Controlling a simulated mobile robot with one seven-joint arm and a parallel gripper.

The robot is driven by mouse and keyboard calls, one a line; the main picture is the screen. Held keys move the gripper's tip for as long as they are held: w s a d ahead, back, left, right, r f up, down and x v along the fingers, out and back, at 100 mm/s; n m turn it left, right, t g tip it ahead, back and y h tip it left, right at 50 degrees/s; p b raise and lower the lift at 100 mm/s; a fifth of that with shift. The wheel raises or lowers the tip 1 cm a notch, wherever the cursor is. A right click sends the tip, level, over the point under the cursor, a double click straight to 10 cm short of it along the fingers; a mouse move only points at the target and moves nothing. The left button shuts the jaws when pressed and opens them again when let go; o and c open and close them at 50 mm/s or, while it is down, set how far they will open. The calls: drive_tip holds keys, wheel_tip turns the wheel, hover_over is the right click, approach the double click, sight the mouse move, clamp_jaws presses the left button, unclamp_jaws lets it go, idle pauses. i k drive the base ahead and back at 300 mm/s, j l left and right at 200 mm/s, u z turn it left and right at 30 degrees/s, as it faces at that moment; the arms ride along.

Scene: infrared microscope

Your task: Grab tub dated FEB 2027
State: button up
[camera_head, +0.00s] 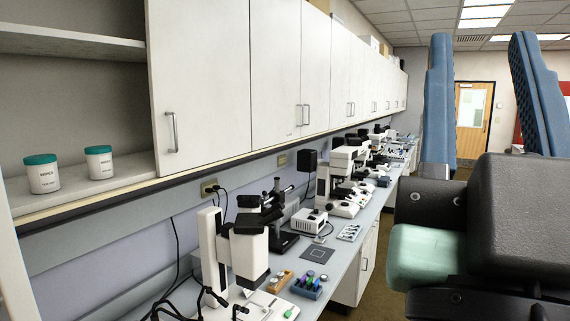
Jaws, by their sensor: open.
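Two white tubs with teal lids stand upright on the open cupboard shelf at the left. The left tub (43,175) is nearer, and the right tub (99,163) stands a little farther back beside it, with a gap between them. Both have dark print on the front, too small to read, so I cannot tell which one is dated FEB 2027. My gripper (483,60) is large in the right of the view, with two blue fingers pointing up and spread apart. It is open and empty, far to the right of both tubs.
The cupboard's upper shelf (70,40) runs above the tubs. A white cupboard door (200,110) stands just right of them. Below, a long bench holds microscopes (235,245), cables and a blue rack of coloured vials (307,285). The aisle right of the bench looks clear.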

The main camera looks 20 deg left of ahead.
sight(42, 171)
drive_tip(key=i+l+u, duration=0.1)
drive_tip(key=u, duration=0.3)
drive_tip(key=i+l+u, duration=0.15)
drive_tip(key=u, duration=0.25)
drive_tip(key=i+l+u, duration=0.15)
drive_tip(key=u, duration=0.25)
drive_tip(key=i+l+u, duration=0.1)
drive_tip(key=l+u, duration=0.3)
drive_tip(key=j, duration=0.1)
